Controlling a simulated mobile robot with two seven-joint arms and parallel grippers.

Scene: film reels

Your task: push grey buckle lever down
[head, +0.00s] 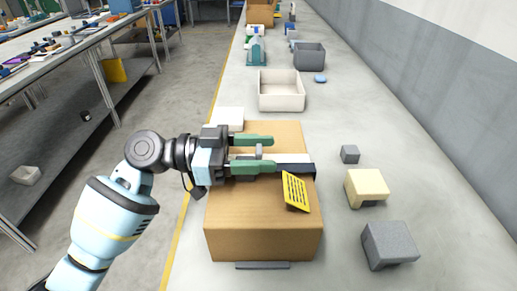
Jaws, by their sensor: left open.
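A brown cardboard box (262,222) stands on the grey bench, with a dark strap (298,168) across its top. A small grey piece, which looks like the buckle lever (259,150), shows above the box top. My left gripper (274,153) reaches in from the left over the box. Its two green fingers are apart, one on the far side and one on the near side of the grey piece. I cannot tell whether either finger touches it. The near finger hides part of the strap and buckle. My right gripper is out of view.
A yellow printed tag (296,191) sits on the box's right side. Right of the box are a small grey block (350,154), a cream block (367,187) and a larger grey block (389,245). A cream bin (281,104) stands beyond. Bare bench lies at far right.

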